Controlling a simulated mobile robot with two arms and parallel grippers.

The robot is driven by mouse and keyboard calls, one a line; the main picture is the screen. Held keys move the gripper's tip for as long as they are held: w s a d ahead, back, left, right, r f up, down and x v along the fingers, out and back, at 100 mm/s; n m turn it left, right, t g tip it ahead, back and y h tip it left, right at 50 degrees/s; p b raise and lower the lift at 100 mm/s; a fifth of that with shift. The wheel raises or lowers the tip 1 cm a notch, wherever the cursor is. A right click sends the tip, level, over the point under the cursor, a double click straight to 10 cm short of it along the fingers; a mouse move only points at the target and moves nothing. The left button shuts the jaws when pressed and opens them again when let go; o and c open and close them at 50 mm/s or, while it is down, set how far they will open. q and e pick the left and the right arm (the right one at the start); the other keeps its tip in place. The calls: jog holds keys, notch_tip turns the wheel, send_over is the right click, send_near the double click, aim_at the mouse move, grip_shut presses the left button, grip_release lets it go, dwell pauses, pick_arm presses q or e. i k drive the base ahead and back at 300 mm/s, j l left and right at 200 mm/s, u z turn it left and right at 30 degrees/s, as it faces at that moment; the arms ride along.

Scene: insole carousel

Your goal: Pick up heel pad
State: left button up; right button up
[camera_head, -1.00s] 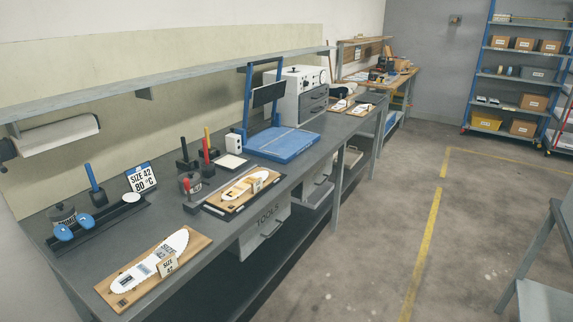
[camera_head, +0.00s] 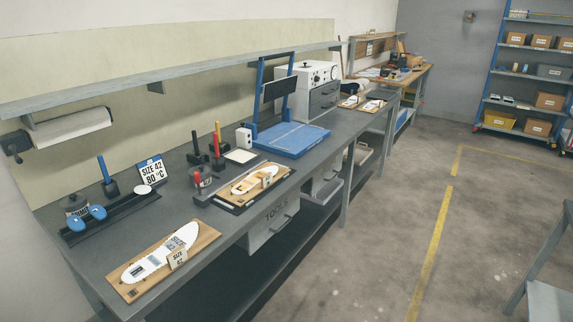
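Two blue oval pads, which look like the heel pads, sit at the left end of a dark tray (camera_head: 125,208) on the workbench. The left pad (camera_head: 76,222) and the right pad (camera_head: 98,212) lie side by side. A white round piece (camera_head: 143,190) is at the tray's right end. A white insole (camera_head: 165,253) lies on a wooden board (camera_head: 125,288) in front, with a size tag on it. Neither of my grippers is in view.
A sign reading size 42, 80 °C (camera_head: 150,170) stands behind the tray. A second insole board (camera_head: 238,192), a blue press (camera_head: 290,138) and a white oven (camera_head: 307,90) are farther along the bench. The floor at right is mostly clear.

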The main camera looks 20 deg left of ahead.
aim_at(141, 189)
jog(key=u, duration=1.55)
jog(key=j+z, duration=0.5)
jog(key=l, duration=0.1)
